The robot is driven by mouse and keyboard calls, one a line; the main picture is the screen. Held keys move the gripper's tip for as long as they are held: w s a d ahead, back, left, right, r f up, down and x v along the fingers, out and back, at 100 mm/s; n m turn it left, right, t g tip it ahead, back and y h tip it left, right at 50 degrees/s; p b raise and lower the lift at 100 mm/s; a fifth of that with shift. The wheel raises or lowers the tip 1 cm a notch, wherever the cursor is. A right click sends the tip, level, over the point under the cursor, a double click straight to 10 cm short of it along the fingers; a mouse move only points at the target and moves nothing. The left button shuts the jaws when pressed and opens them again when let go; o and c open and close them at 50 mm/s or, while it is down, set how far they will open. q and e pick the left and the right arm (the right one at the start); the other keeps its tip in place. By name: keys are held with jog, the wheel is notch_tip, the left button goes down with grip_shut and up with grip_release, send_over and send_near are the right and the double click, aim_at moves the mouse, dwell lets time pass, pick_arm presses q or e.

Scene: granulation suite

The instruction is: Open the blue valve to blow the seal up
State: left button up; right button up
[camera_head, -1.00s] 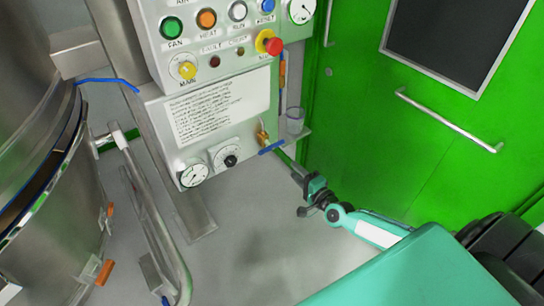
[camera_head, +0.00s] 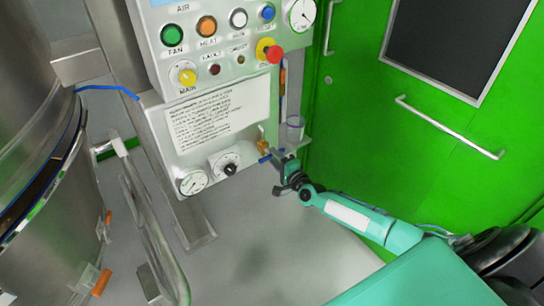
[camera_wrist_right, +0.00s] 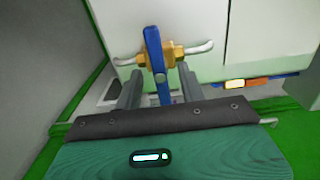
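The blue valve handle (camera_head: 265,158) is at the lower right corner of the control panel, on a brass valve body (camera_head: 262,144). My right gripper (camera_head: 277,164) is at the handle and partly hides it. In the right wrist view the blue handle (camera_wrist_right: 154,55) stands nearly upright in front of the brass body (camera_wrist_right: 172,54). My right gripper's two fingers (camera_wrist_right: 159,80) are apart, one on each side of the handle, with gaps visible on both sides. My left gripper is not in view.
The control panel (camera_head: 215,80) carries buttons, a red emergency knob (camera_head: 275,54) and gauges. A clear cup (camera_head: 295,128) sits on a small bracket just above my right gripper. A green door (camera_head: 440,160) is at the right. A steel vessel (camera_head: 45,230) stands at the left.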

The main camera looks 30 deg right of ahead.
jog(key=shift+w, duration=0.5)
jog(key=shift+w+a, duration=0.15)
jog(key=shift+w, duration=0.4)
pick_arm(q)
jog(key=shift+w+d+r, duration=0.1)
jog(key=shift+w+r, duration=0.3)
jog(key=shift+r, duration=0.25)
pick_arm(e)
jog(key=shift+c, duration=0.2)
grip_shut()
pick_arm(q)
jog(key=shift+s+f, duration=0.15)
